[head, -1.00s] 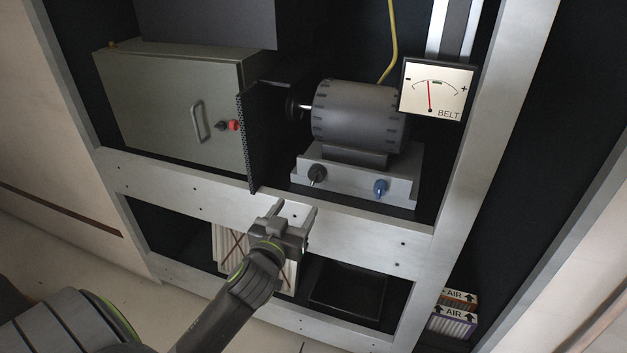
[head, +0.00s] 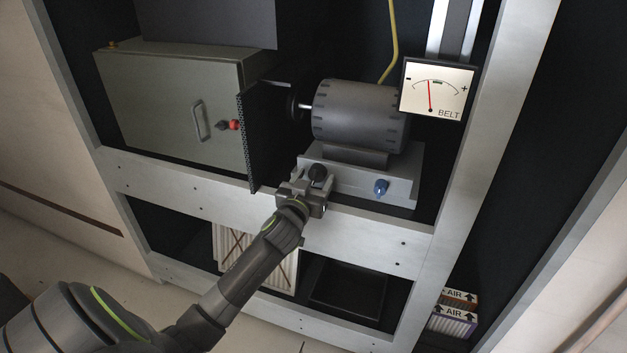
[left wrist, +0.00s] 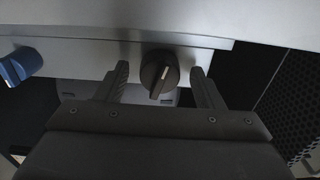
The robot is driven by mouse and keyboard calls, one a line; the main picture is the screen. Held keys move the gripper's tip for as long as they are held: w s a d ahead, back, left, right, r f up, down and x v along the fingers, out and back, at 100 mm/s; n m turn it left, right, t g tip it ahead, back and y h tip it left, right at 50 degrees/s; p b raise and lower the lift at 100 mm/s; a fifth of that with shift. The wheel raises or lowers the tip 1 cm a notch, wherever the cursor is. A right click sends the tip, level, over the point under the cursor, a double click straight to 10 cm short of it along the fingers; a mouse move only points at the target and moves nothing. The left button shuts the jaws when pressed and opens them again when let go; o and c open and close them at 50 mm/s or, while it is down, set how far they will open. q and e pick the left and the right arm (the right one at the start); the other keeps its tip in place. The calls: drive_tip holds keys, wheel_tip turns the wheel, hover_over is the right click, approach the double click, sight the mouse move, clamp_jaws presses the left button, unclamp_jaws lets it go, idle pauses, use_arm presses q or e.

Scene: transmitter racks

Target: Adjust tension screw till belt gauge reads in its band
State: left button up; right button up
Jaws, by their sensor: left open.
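The belt gauge (head: 438,90) is a white dial marked BELT, with minus at left and plus at right. Its red needle leans slightly left of the small green band at the top centre. A black knob (head: 318,173) and a blue knob (head: 381,187) sit on the front of the grey motor base (head: 345,183). My left gripper (head: 318,176) is open at the black knob. In the left wrist view the black knob (left wrist: 159,73) stands between the two open fingers, apart from both. The blue knob (left wrist: 20,66) is at the left there. My right gripper is not in view.
A dark motor (head: 358,115) sits on the base. A perforated black guard (head: 268,135) and a grey-green cabinet (head: 170,100) stand to its left. A pale frame rail (head: 370,235) runs below. Boxes marked AIR (head: 455,313) lie at lower right.

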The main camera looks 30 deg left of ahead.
use_arm(q)
drive_tip(key=shift+c, duration=0.3)
drive_tip(key=c, duration=0.9)
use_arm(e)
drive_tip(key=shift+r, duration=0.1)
